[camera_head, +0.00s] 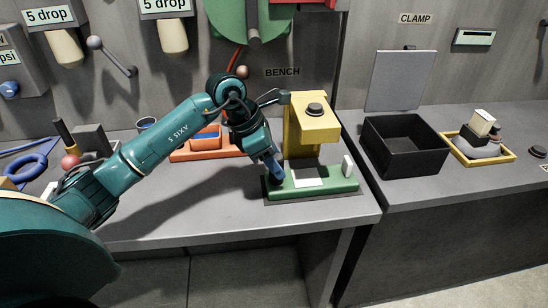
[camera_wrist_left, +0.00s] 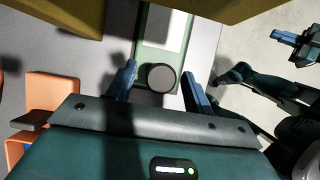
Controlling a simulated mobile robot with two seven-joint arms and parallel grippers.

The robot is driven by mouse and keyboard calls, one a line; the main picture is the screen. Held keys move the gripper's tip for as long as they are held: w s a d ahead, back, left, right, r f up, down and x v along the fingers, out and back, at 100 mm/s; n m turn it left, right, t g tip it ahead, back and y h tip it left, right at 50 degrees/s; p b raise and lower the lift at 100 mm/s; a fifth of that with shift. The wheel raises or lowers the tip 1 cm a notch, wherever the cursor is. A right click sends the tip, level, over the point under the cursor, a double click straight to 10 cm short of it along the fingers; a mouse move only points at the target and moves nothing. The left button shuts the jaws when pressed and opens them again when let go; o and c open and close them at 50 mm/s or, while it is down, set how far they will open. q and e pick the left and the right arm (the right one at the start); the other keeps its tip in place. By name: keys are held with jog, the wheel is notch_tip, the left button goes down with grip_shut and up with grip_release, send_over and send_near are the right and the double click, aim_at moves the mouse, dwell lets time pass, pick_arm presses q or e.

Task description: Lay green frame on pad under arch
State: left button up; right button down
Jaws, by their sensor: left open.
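The green frame (camera_head: 325,187) lies flat over a dark pad (camera_head: 300,197) at the front of the bench, below the overhanging head of the yellow arch (camera_head: 315,125). A white area shows in its middle and a pale upright block on its right end. My left gripper (camera_head: 276,170) is at the frame's left end. In the left wrist view my left gripper (camera_wrist_left: 161,88) is open, its blue fingers either side of a dark round knob (camera_wrist_left: 160,77) at the end of the green frame (camera_wrist_left: 178,25). Contact cannot be told. My right gripper (camera_wrist_left: 286,38) shows small in the left wrist view.
An orange tray (camera_head: 205,148) stands left of the arch. Right of a gap between benches are a black open box (camera_head: 400,147) and a yellow tray (camera_head: 465,155) with objects. The bench front (camera_head: 190,220) left of the pad is clear.

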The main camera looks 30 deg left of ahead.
pick_arm(q)
jog(key=shift+r, duration=0.15)
jog(key=b+v, duration=0.1)
jog(key=v, duration=1)
jog(key=shift+s+a+r, duration=0.15)
jog(key=shift+a+r, duration=0.05)
jog(key=shift+r, duration=0.15)
pick_arm(e)
jog(key=shift+a, duration=0.2)
jog(key=shift+f, duration=0.15)
dwell(0.5)
pick_arm(q)
jog(key=shift+s+f, duration=0.1)
